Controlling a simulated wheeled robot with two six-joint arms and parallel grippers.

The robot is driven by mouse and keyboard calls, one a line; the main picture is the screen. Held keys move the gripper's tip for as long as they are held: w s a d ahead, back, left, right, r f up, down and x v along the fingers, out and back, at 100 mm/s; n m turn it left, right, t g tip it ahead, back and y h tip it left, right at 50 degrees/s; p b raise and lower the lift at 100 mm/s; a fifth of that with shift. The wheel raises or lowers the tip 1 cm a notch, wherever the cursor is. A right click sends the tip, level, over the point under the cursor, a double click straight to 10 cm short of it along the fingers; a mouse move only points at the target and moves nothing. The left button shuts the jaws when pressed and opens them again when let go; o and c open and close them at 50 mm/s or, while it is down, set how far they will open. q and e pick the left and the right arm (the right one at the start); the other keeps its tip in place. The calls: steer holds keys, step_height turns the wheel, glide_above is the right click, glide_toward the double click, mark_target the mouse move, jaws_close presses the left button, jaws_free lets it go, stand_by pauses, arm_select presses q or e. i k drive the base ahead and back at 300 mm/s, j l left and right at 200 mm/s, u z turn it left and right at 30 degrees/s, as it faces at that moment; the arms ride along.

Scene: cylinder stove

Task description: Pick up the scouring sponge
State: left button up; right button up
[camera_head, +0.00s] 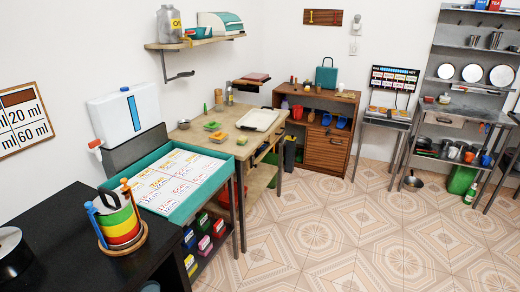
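The scouring sponge is hard to single out at this size. On the wooden counter (202,144) lies a small green and yellow flat item (211,125). In front of it is a green and orange item (217,136), and a small yellow piece (242,141) lies near the counter's front edge. Any of these may be the sponge; I cannot tell which. Neither of my grippers is in view.
A teal-rimmed table (178,222) and a black worktop (50,262) with a striped container (120,225) are nearer. The tiled floor (350,235) is clear to the right.

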mark_target(242, 141)
steer(key=i+l+u, duration=0.2)
steer(key=i+u, duration=0.1)
steer(key=u, duration=0.35)
steer(key=i+l+u, duration=0.1)
steer(key=u, duration=0.3)
steer(key=l+u, duration=0.15)
steer(key=u, duration=0.3)
steer(key=i+l+u, duration=0.1)
steer(key=l+u, duration=0.25)
steer(key=l, duration=0.5)
steer(key=l+u, duration=0.4)
steer(key=l, duration=0.4)
steer(key=k+l+u, duration=0.1)
steer(key=l+u, duration=0.25)
steer(key=l, duration=0.5)
